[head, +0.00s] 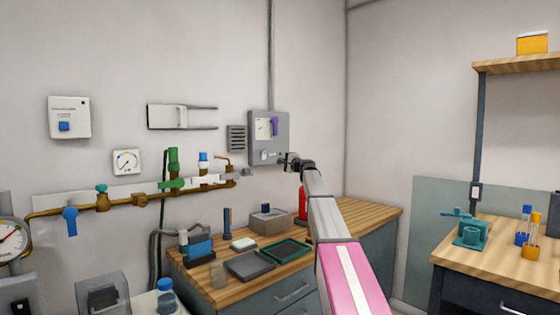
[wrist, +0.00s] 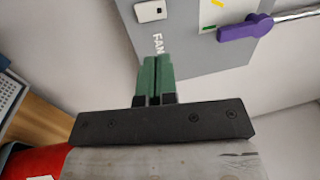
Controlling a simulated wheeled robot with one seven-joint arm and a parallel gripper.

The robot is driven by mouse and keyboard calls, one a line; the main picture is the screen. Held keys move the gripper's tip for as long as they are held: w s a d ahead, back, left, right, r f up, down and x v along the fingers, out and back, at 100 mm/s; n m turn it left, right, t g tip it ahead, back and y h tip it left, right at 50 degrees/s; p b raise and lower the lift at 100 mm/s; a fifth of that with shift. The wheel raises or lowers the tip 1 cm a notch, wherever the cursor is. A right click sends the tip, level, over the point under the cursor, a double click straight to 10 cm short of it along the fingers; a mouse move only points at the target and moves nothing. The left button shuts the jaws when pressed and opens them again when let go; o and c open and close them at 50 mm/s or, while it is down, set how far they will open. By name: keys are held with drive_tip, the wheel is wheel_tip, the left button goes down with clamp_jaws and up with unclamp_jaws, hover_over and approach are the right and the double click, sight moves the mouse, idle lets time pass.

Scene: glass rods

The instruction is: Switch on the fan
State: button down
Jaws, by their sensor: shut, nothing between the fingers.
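The grey fan box (head: 284,143) is on the back wall, with a pale panel and a purple lever (head: 274,126) on its front. A small white switch (head: 264,155) sits low on the box. In the wrist view the grey box (wrist: 195,55) carries the word FAN beside the white switch (wrist: 150,11), and the purple lever (wrist: 245,27) is at upper right. My gripper (head: 284,160) is at the box's lower right. Its green fingers (wrist: 157,62) are together and empty, below the FAN lettering; contact with the box cannot be told.
A wooden bench (head: 350,215) below holds trays, a grey block and a red cylinder (head: 303,203) close to my arm. Brass pipes with valves (head: 120,202) run along the wall at left. A vent (head: 236,138) is left of the box. Free wall lies to the right.

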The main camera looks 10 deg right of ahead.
sight(265, 152)
drive_tip(key=x, duration=1.2)
drive_tip(key=shift+w, duration=0.15)
drive_tip(key=shift+w+a, duration=0.1)
drive_tip(key=shift+w+a+r, duration=0.15)
drive_tip(key=shift+s+d, duration=0.25)
drive_tip(key=shift+s, duration=0.2)
drive_tip(key=s+d+r, duration=0.2)
drive_tip(key=s+d, duration=0.5)
drive_tip(key=s, duration=0.3)
drive_tip(key=shift+s, duration=0.4)
drive_tip(key=shift+d+r, duration=0.1)
